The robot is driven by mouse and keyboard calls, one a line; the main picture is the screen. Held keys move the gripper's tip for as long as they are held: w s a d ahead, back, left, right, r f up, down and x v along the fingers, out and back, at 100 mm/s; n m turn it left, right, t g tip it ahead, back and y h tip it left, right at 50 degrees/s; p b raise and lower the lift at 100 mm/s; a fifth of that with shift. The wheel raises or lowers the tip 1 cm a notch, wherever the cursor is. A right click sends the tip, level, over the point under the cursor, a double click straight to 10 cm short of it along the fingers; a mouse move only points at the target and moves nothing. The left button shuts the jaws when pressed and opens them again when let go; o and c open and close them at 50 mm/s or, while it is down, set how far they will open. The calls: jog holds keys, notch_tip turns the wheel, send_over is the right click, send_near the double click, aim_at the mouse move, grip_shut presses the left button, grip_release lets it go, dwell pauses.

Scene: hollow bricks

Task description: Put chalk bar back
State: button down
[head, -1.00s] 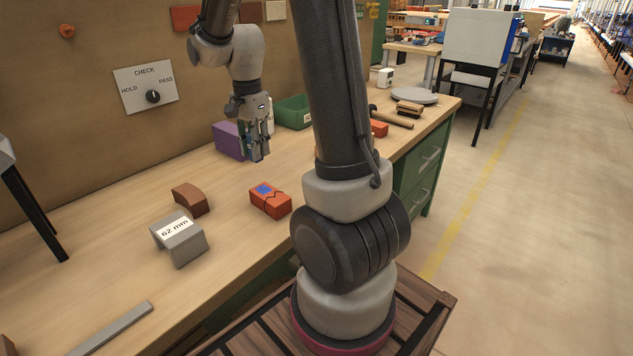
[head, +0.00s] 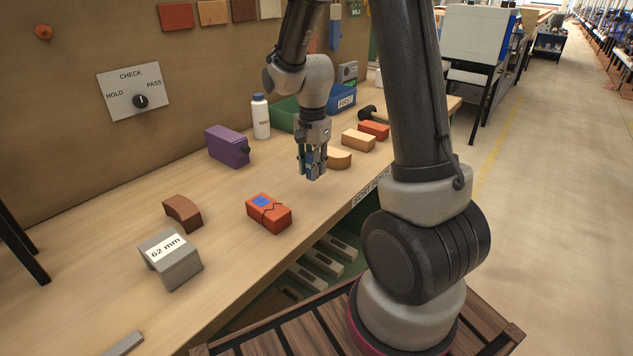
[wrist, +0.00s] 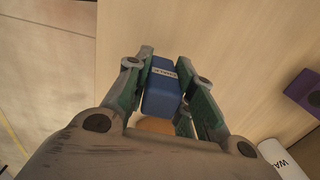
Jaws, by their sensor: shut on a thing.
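My gripper (head: 313,172) is shut on a small blue chalk bar (wrist: 163,88) with a pale printed label, held between the green-sided fingers in the wrist view. In the head view only a little of its blue shows between the fingers. My gripper is above the bench, to the right of an orange brick (head: 268,214) that has a blue patch and a dark jagged line on it. I cannot tell how high the bar is above the bench top.
On the bench (head: 110,250) are a purple block (head: 227,146), white bottle (head: 261,118), green bin (head: 283,113), blue bin (head: 342,103), grey 62 mm gauge (head: 170,262) and brown curved brick (head: 182,213). A tan curved brick (head: 340,159) is close behind my gripper. Bench front between gripper and orange brick is clear.

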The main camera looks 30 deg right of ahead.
jog(key=shift+f, duration=2.25)
jog(key=c, duration=1.2)
grip_release()
jog(key=shift+f, duration=0.15)
notch_tip(320, 180, up, 12)
jog(key=shift+r, duration=0.1)
jog(key=s+r+n+t, duration=0.1)
jog(key=s+r+n, duration=0.3)
jog(key=s, duration=0.3)
jog(key=s+r+n+t, duration=0.1)
jog(key=s+r+n, duration=0.2)
jog(key=s+n, duration=0.2)
jog(key=s+d+r+n+t, duration=0.1)
jog(key=s+r+n, duration=0.3)
jog(key=s, duration=0.5)
jog(key=shift+s+r+n+t, duration=0.3)
jog(key=shift+r+t, duration=0.05)
jog(key=shift+t, duration=0.15)
